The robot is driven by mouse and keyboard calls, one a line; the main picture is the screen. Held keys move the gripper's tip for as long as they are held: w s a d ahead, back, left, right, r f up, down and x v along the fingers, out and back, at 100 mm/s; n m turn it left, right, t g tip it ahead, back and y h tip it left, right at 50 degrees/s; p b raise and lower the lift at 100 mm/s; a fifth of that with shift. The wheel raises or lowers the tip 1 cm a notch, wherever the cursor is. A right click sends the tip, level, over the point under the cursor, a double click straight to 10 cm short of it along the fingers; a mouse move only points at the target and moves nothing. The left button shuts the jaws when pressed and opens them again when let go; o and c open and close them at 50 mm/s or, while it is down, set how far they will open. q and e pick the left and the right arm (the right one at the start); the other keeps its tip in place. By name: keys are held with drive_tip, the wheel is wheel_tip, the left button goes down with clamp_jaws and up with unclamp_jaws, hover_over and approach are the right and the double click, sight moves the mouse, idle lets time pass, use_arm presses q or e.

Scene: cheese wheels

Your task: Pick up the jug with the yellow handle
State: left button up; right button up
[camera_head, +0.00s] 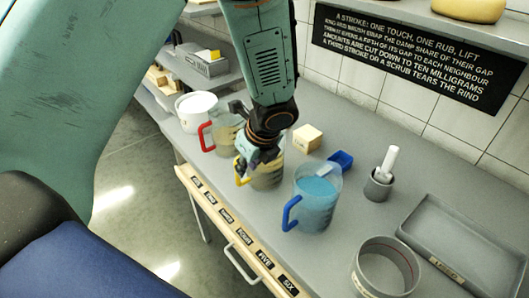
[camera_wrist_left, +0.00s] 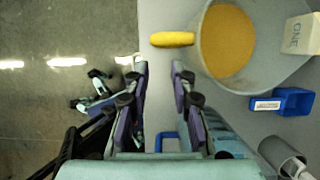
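The jug with the yellow handle (camera_head: 266,178) stands on the grey counter, partly hidden behind my left gripper (camera_head: 258,158) in the head view. In the left wrist view the jug (camera_wrist_left: 260,72) holds a yellow-orange fill. Its yellow handle (camera_wrist_left: 172,39) points left, just beyond the fingertips. My left gripper (camera_wrist_left: 160,70) is open, with an empty gap between its fingers. In the head view the handle (camera_head: 239,171) is beside the fingers; contact cannot be told. A dark and teal part low over the floor in the wrist view may be my right gripper; its state is unclear.
A red-handled jug (camera_head: 226,134) and a blue-handled jug (camera_head: 315,197) stand on either side. A cream block (camera_head: 308,137), a blue scoop-like box (camera_head: 341,160) and a grey cup (camera_head: 378,186) are behind. A sieve-like ring (camera_head: 386,268) and tray (camera_head: 465,245) lie right.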

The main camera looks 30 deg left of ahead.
sight(239, 183)
use_arm(q)
drive_tip(key=b+x, duration=0.1)
drive_tip(key=x, duration=0.2)
drive_tip(key=a+b+x, duration=0.1)
drive_tip(key=x, duration=0.2)
drive_tip(key=shift+a+f, duration=0.1)
drive_tip(key=shift+a, duration=0.15)
drive_tip(key=shift+f, duration=0.3)
drive_tip(key=shift+d, duration=0.1)
drive_tip(key=shift+w+a+f, duration=0.1)
drive_tip(key=shift+a, duration=0.15)
drive_tip(key=shift+c, duration=1.1)
clamp_jaws()
drive_tip(key=shift+d, duration=0.15)
